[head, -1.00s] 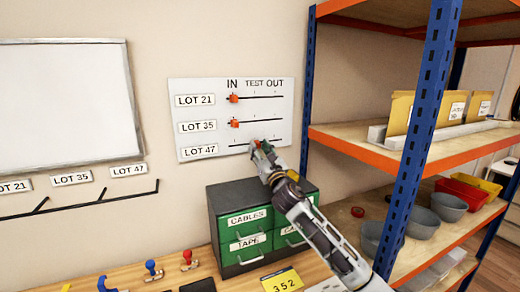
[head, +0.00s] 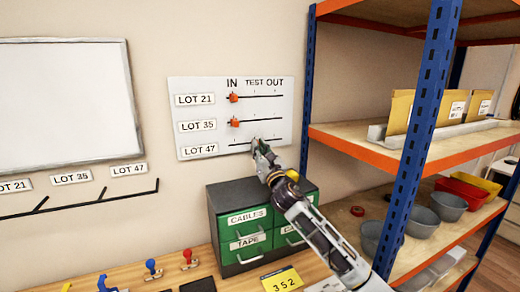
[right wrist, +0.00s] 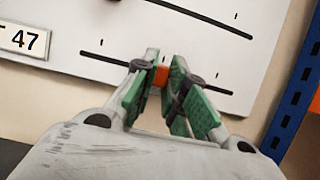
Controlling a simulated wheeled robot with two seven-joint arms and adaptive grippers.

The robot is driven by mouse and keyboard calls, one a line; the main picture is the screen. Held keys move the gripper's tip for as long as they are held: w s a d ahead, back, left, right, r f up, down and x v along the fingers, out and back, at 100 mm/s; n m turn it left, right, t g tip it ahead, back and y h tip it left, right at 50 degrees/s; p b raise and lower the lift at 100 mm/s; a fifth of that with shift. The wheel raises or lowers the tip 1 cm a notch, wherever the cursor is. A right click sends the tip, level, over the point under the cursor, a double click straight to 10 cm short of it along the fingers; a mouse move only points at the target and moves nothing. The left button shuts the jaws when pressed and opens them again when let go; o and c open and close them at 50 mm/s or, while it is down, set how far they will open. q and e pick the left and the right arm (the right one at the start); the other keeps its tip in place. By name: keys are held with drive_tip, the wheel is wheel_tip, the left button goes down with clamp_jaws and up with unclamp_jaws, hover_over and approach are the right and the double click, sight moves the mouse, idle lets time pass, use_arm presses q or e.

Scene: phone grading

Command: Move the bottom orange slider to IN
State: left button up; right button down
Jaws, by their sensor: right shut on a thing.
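The white slider board (head: 187,86) hangs on the wall with three horizontal tracks, labelled IN, TEST and OUT along the top. The bottom orange slider (right wrist: 161,76) is on the LOT 47 track, which also shows in the head view (head: 235,143). My right gripper (right wrist: 162,78) is shut on this slider, with a green-padded finger on each side. In the head view my right gripper (head: 257,147) covers the slider, near the TEST mark. The top orange slider (head: 234,98) and the middle orange slider (head: 236,123) sit under IN. My left gripper is out of view.
A green drawer cabinet (head: 222,223) stands below the board, under my right arm. A shelf with a blue post (head: 412,150) is close on the right. A whiteboard (head: 62,105) hangs on the left.

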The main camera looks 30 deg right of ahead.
drive_tip(key=a+p, duration=0.1)
drive_tip(key=a, duration=0.7)
drive_tip(key=shift+w, duration=0.2)
drive_tip(key=shift+f, duration=0.1)
drive_tip(key=c, duration=1.4)
unclamp_jaws()
drive_tip(key=shift+a, duration=0.15)
drive_tip(key=shift+c, duration=0.2)
drive_tip(key=shift+v, duration=5.95)
drive_tip(key=shift+s, duration=0.1)
